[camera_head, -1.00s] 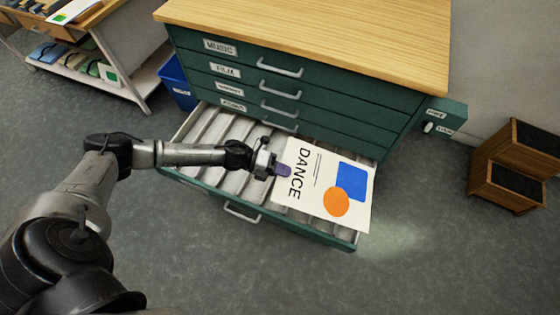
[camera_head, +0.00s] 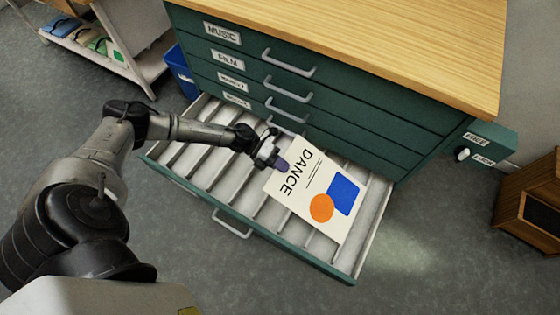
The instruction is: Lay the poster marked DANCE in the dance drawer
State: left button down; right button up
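The white poster (camera_head: 308,201) marked DANCE has black lettering, a blue square and an orange circle. It is over the right half of an open green drawer (camera_head: 214,167) with a pale, ribbed inside. The poster looks flat and within the drawer's outline; I cannot tell whether it touches the bottom. My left gripper (camera_head: 283,165) is at the poster's upper left edge, its purple-tipped fingers seemingly shut on it. The open drawer's own label is not visible. My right gripper is out of view.
Closed drawers labelled MUSIC (camera_head: 222,33) and FILM (camera_head: 227,61) are above the open one, under a wooden top (camera_head: 370,40). A blue bin (camera_head: 181,73) and shelf cart (camera_head: 130,66) stand left. A wooden box (camera_head: 530,205) stands right, with open floor in front.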

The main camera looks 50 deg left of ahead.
pick_arm(q)
jog(key=d+f+b, duration=0.1)
jog(key=f, duration=0.1)
jog(key=w+d+f+b, duration=0.1)
jog(key=d+f+b, duration=0.1)
jog(key=w+d+f+b, duration=0.1)
jog(key=d+f, duration=0.1)
jog(key=f, duration=0.1)
jog(key=shift+b, duration=0.35)
jog(key=shift+w+d+f+b, duration=0.1)
jog(key=shift+d+f+b, duration=0.2)
jog(key=shift+f, duration=0.25)
jog(key=shift+w+d+f+b, duration=0.1)
jog(key=shift+d+f+b, duration=0.2)
jog(key=shift+f, duration=0.2)
jog(key=c, duration=0.9)
grip_release()
jog(key=shift+o, duration=0.2)
jog(key=shift+a, duration=0.1)
